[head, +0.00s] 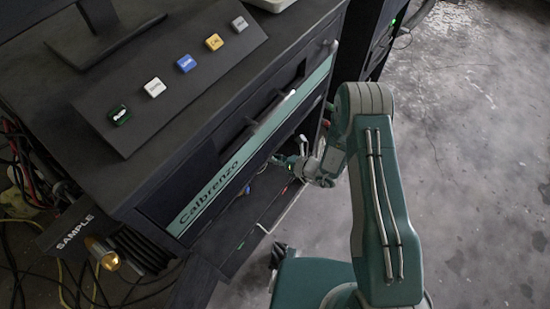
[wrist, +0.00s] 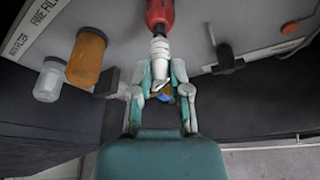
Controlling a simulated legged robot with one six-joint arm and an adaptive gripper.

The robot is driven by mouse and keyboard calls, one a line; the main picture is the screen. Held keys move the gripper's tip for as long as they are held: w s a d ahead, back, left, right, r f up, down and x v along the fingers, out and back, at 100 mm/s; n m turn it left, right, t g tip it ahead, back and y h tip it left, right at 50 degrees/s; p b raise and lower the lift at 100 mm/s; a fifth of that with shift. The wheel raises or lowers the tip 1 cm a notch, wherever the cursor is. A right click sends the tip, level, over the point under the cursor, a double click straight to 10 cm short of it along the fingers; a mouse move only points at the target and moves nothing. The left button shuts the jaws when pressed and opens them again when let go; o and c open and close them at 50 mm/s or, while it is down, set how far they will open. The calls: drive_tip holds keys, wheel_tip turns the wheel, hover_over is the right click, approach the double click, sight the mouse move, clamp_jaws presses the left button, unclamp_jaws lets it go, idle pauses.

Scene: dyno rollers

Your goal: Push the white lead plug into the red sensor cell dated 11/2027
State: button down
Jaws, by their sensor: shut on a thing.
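In the wrist view the red sensor cell (wrist: 160,12) is at the top centre, partly cut off by the frame edge. The white ribbed lead plug (wrist: 160,48) is in line just below it, its upper end meeting the cell's lower end. I cannot tell how deep it sits. My gripper (wrist: 162,74) is shut on the plug's lower part, one finger on each side. The date on the cell is not readable here. In the head view my gripper (head: 303,160) reaches into the open cabinet front; the plug and cell are too small to make out.
An orange cylinder (wrist: 87,56) and a pale cylinder (wrist: 48,82) hang left of my gripper in the wrist view. The dark cabinet (head: 160,190) surrounds the reach; open floor (head: 470,150) lies right.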

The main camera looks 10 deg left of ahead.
drive_tip(key=shift+w+a, duration=0.1)
drive_tip(key=shift+a, duration=0.2)
drive_tip(key=c, duration=0.5)
unclamp_jaws()
drive_tip(key=v, duration=1.2)
drive_tip(key=shift+a, duration=0.1)
